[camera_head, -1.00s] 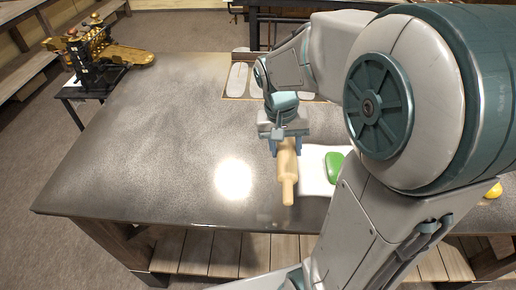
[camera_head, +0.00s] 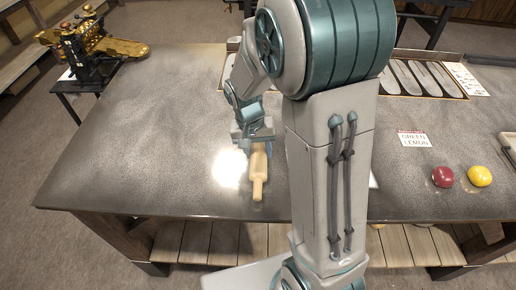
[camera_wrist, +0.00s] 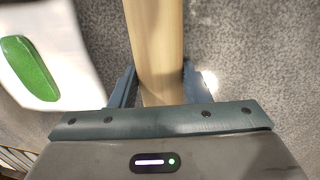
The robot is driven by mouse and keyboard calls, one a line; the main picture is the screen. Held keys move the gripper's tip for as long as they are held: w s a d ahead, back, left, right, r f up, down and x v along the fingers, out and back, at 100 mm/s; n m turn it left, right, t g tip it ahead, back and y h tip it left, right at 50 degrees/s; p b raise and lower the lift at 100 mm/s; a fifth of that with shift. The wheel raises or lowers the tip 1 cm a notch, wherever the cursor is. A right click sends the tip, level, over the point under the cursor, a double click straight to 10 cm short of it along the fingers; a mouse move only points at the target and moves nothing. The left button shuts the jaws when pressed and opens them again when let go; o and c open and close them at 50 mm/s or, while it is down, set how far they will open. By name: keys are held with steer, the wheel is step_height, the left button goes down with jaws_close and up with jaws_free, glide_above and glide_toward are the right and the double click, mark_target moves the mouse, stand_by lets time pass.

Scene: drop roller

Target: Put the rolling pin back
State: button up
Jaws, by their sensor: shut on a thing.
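The wooden rolling pin (camera_head: 258,172) is in my gripper (camera_head: 257,146), its handle pointing to the front edge of the grey table (camera_head: 130,140). In the wrist view the pin (camera_wrist: 156,45) runs between my two fingers (camera_wrist: 155,88), which are shut on it. The pin's far end is hidden behind my gripper in the head view. Whether it touches the table I cannot tell.
In the wrist view a green object (camera_wrist: 30,68) lies on a white sheet at the left. A red ball (camera_head: 443,177), a yellow ball (camera_head: 480,176) and a "GREEN LEMON" card (camera_head: 413,139) are at the right. A tray with several oval slots (camera_head: 425,78) is behind. The table's left is clear.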

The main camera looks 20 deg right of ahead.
mark_target(252, 151)
steer(key=shift+f, duration=0.15)
steer(key=o, duration=1.1)
step_height(252, 151, up, 11)
steer(key=a, duration=0.2)
steer(key=s+n+t, duration=0.1)
steer(key=s, duration=0.3)
steer(key=s+d+r+n+t+y, duration=0.1)
steer(key=s, duration=0.4)
steer(key=s+d+r+n+t, duration=0.1)
steer(key=s+t, duration=0.1)
steer(key=s, duration=0.3)
steer(key=shift+s+d+r+n+y+b, duration=0.1)
steer(key=shift+d+n+y+b, duration=0.1)
steer(key=shift+n+y+b, duration=0.15)
